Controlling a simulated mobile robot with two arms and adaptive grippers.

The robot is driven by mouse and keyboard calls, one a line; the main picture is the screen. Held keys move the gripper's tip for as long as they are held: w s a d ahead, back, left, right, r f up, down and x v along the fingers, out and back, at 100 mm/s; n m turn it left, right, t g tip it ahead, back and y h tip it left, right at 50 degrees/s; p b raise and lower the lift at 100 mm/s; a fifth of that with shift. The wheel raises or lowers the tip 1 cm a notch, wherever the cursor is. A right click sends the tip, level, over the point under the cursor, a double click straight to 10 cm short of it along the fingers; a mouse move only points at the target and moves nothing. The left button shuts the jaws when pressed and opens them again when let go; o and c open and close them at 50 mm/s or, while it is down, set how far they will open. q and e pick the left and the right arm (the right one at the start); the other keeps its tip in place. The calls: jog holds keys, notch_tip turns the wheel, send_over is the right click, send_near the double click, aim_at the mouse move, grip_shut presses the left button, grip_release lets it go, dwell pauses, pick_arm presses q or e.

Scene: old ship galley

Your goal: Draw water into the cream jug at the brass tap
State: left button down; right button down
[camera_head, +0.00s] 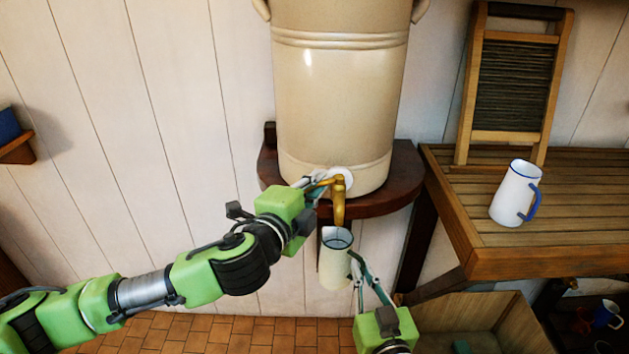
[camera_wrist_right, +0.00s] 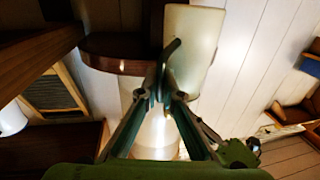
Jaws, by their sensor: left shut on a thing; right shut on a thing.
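The cream jug (camera_head: 334,268) hangs upright in the air, its open mouth just below the spout of the brass tap (camera_head: 339,208). The tap comes out low on the front of a large cream stoneware crock (camera_head: 340,110). My left gripper (camera_head: 318,187) is shut on the tap's handle. My right gripper (camera_head: 358,270) is shut on the jug's dark green handle, at the jug's right side. The right wrist view also shows the jug (camera_wrist_right: 197,45) and its handle between the fingertips (camera_wrist_right: 164,88). I cannot make out any water stream or the water level.
The crock stands on a dark wooden wall shelf (camera_head: 400,185). At right, a slatted bench (camera_head: 450,205) holds a white jug with blue rim and handle (camera_head: 512,195) and a washboard (camera_head: 515,85). A wooden crate (camera_head: 480,325) is below. The tiled floor (camera_head: 220,335) is clear at lower left.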

pick_arm(q)
jog(key=shift+s+d+n+t+y, duration=0.15)
jog(key=shift+s+n+t+y, duration=0.1)
jog(key=shift+n+y, duration=0.55)
jog(key=shift+s+d+n+t+y, duration=0.25)
jog(key=shift+n+y, duration=0.3)
jog(key=shift+y, duration=0.5)
jog(key=shift+s+d+n+t+y, duration=0.1)
jog(key=shift+s+n+t+y, duration=0.15)
jog(key=shift+n+y, duration=0.55)
jog(key=shift+y, duration=0.25)
jog(key=c, duration=2.2)
grip_release()
jog(key=shift+o, duration=0.2)
jog(key=shift+s, duration=0.1)
jog(key=s+r, duration=0.1)
jog(key=s, duration=1)
jog(key=shift+s+a+r, duration=0.15)
jog(key=shift+s+r, duration=0.15)
